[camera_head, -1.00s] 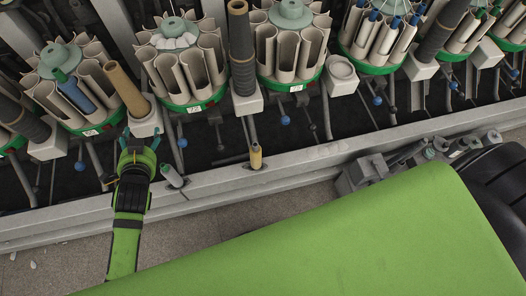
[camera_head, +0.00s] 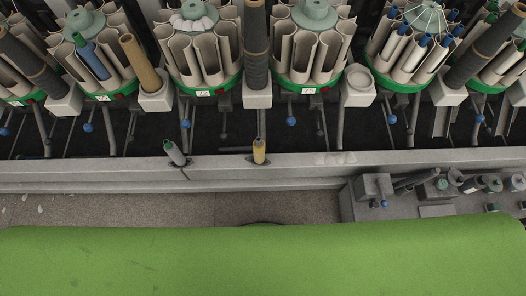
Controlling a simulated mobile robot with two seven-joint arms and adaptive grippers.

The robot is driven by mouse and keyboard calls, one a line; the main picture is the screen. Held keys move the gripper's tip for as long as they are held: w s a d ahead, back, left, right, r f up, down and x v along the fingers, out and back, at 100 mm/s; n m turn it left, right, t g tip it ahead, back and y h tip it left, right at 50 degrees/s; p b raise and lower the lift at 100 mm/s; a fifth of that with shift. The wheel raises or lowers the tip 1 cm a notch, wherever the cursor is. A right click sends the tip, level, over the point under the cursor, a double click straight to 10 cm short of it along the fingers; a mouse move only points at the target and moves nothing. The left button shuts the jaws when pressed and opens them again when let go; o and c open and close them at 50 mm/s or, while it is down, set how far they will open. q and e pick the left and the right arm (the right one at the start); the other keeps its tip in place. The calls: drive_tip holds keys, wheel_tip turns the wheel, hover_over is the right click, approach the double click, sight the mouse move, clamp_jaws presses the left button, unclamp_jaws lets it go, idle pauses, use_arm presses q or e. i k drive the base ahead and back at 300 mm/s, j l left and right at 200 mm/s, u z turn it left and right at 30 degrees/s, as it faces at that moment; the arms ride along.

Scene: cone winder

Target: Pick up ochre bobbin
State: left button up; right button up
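A small ochre bobbin (camera_head: 259,151) stands upright in a slot on the grey rail (camera_head: 110,171) in front of the winder, near the middle of the head view. A grey-green bobbin (camera_head: 175,153) leans in another slot to its left. Neither of my grippers shows in the head view now, so their states are hidden.
Round magazines with green bases (camera_head: 308,87) line the back, with dark cones and a bare tan cone (camera_head: 140,63) between them. A grey tray with several spools (camera_head: 437,190) sits at right. A large green surface (camera_head: 260,262) fills the foreground.

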sight(259, 145)
drive_tip(key=z, duration=0.85)
drive_tip(key=k+j+z, duration=0.15)
drive_tip(key=j+z, duration=0.15)
drive_tip(key=k+j+z, duration=0.3)
drive_tip(key=j, duration=0.15)
drive_tip(key=k+j+z, duration=0.15)
drive_tip(key=j+z, duration=0.15)
drive_tip(key=j, duration=0.45)
drive_tip(key=i, duration=0.05)
